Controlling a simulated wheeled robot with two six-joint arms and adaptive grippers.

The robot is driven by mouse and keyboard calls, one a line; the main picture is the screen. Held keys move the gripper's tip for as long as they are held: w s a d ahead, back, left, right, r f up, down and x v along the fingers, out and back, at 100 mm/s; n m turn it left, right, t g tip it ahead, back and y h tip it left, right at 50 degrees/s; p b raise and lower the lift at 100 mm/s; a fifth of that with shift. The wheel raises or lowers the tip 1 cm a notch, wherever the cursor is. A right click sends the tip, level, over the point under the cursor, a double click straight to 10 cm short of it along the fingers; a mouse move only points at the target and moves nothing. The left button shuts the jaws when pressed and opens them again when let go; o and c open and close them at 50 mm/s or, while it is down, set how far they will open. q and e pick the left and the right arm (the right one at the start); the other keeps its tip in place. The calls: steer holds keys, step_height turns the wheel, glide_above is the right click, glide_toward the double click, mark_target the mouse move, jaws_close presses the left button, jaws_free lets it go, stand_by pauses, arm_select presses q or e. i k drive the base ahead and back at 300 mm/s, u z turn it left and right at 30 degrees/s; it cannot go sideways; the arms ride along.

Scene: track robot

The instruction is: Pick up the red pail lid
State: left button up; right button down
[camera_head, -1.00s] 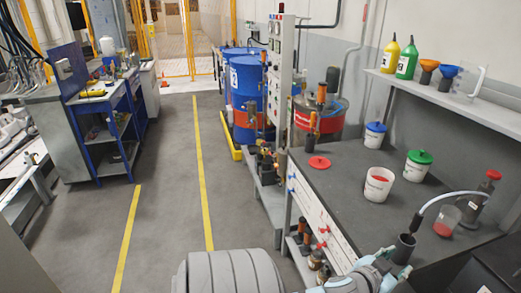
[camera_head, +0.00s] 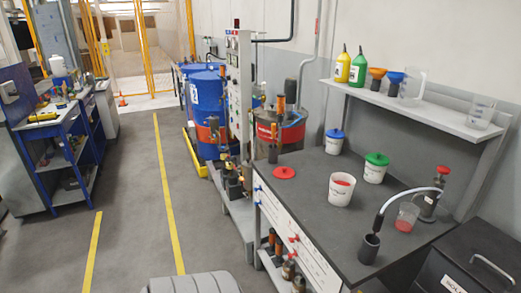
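The red pail lid (camera_head: 284,172) lies flat on the dark workbench top (camera_head: 318,215), near its far left corner. An open white pail (camera_head: 341,192) with red contents stands to the right of the lid and nearer to me. Nothing covers the lid. Neither my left gripper nor my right gripper shows in the head view.
A blue-lidded pail (camera_head: 334,143) and a green-lidded pail (camera_head: 375,169) stand behind. A beaker (camera_head: 406,217) and a hose fixture (camera_head: 370,247) occupy the bench's right part. A shelf (camera_head: 420,108) holds bottles. Floor left of the bench is clear.

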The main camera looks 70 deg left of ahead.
mark_target(282, 173)
steer(key=u, duration=1.35)
steer(key=k, duration=0.15)
steer(key=u, duration=0.2)
